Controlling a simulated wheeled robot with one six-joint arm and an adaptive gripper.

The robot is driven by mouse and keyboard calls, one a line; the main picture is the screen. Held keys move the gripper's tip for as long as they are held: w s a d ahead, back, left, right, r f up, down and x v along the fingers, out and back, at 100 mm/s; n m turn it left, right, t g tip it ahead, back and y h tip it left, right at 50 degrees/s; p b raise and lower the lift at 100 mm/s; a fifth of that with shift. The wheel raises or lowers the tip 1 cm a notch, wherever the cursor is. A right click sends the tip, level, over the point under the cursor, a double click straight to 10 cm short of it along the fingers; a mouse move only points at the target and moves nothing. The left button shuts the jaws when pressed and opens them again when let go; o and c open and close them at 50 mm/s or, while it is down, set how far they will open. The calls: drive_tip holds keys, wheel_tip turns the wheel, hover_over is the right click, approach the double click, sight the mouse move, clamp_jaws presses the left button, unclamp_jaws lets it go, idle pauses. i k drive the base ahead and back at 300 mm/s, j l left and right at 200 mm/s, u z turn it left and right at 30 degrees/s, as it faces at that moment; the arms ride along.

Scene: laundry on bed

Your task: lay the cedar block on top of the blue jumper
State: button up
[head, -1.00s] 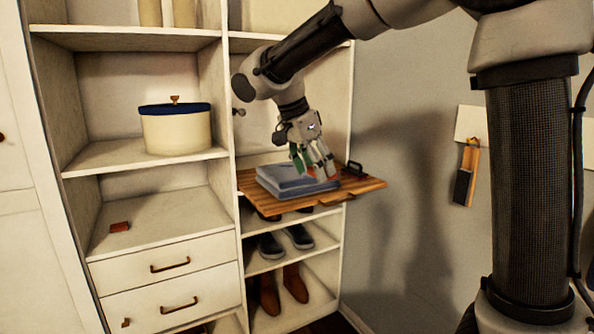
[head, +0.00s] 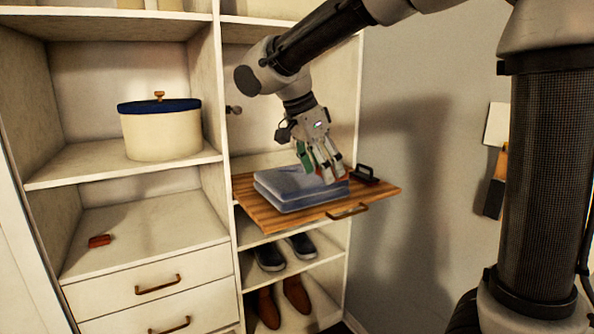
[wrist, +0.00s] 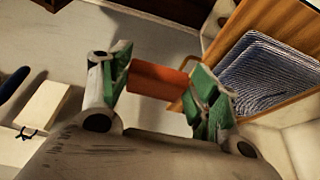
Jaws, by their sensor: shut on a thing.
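My gripper (head: 324,170) is shut on an orange-red block, the cedar block (wrist: 157,80), which lies between its green finger pads in the wrist view. In the head view the fingers mostly hide the block. The blue jumper (head: 285,186) is folded in a flat pile on the wooden pull-out board (head: 262,215). In the head view the fingertips overlap the jumper's right part. In the wrist view the jumper (wrist: 270,75) is right of the block, with a gap between them; the height above it is unclear.
A black-handled item (head: 366,173) lies at the board's right back corner. Shoes (head: 270,257) stand on the shelf below. A cream tub with a blue lid (head: 160,130) and a small red block (head: 100,241) are on shelves at left. A shelf upright (head: 222,120) stands left of the board.

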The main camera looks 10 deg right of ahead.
sight(302, 174)
drive_tip(key=i, duration=1)
